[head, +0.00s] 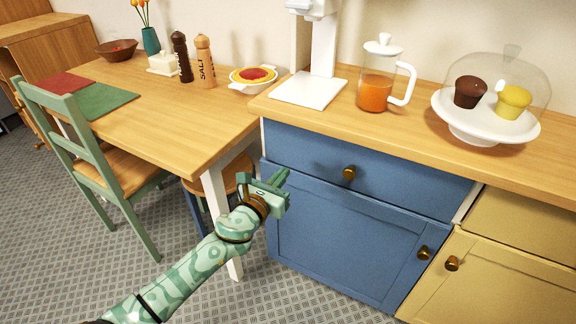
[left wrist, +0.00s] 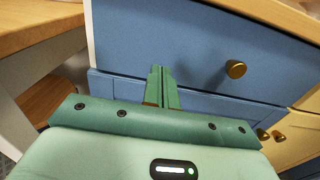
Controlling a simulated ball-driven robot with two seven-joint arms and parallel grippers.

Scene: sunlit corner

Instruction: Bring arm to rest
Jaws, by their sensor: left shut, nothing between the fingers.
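My left gripper (head: 284,179) is green and hangs in the air in front of the blue cabinet, near its left edge, in the head view. Its two fingers lie together, shut with nothing between them. In the left wrist view the closed fingers (left wrist: 162,88) point at the blue drawer front (left wrist: 165,45). Whether the fingertips touch the cabinet is hard to tell, but they look apart from it. My right gripper is not in either view.
A wooden table (head: 170,115) stands at the left with a green chair (head: 85,150). The blue cabinet (head: 340,235) has a brass drawer knob (head: 349,173). The counter holds a glass press (head: 376,92) and a domed cake stand (head: 480,126). Open floor (head: 270,295) lies below the arm.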

